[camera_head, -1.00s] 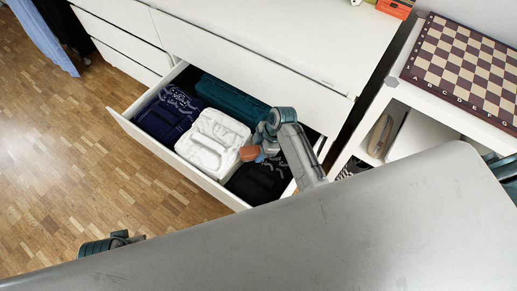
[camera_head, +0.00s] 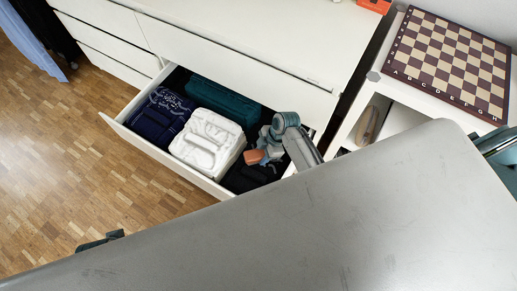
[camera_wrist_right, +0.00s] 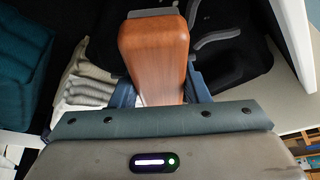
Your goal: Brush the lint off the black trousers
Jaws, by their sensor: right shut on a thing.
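My right gripper (camera_head: 268,148) is over the front right of the open drawer, shut on a brown wooden-looking block, perhaps a brush (camera_head: 254,157). In the right wrist view the block (camera_wrist_right: 155,55) sits between the fingers; any bristles are hidden. Black folded cloth (camera_head: 245,180) lies in the drawer under and beside the gripper. I cannot tell whether it touches the block. A black garment (camera_head: 57,33) also hangs at the far upper left beside a light blue one (camera_head: 28,38). I cannot tell which black item is the trousers. No lint is discernible.
A chessboard (camera_head: 447,60) lies on the white shelf unit at right, with a brown oval object (camera_head: 367,125) below. The wooden floor (camera_head: 60,160) is clear.

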